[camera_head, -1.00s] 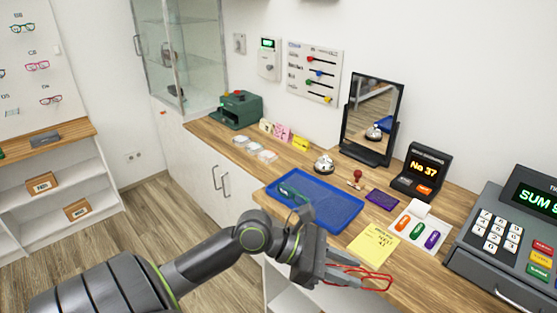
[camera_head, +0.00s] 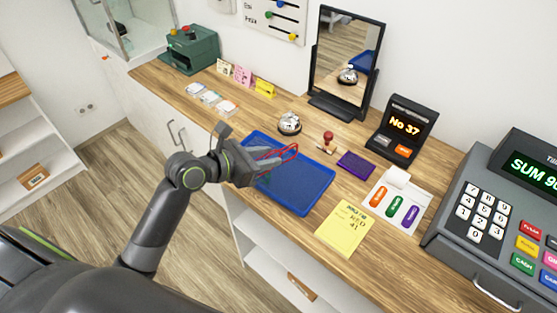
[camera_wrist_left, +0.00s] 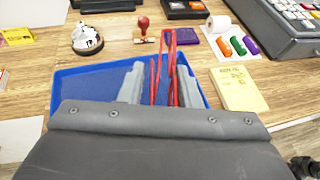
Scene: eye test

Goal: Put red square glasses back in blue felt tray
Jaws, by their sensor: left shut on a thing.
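My left gripper (camera_head: 262,168) is shut on the red glasses (camera_head: 284,153), over the left part of the blue tray (camera_head: 307,190) on the wooden counter. The wrist view shows the red frame (camera_wrist_left: 172,62) upright between the two grey fingers of the gripper (camera_wrist_left: 160,82), with the tray (camera_wrist_left: 78,88) beneath. I cannot tell whether the glasses touch the tray. My gripper hides part of the tray's left end; the visible right part is bare. My right gripper is not in view.
A bell (camera_head: 289,123), a red-handled stamp (camera_head: 328,142) and a purple pad (camera_head: 356,165) stand behind the tray. A mirror (camera_head: 345,62) is farther back. A yellow note (camera_head: 342,229) lies to the tray's right, near the counter's front edge.

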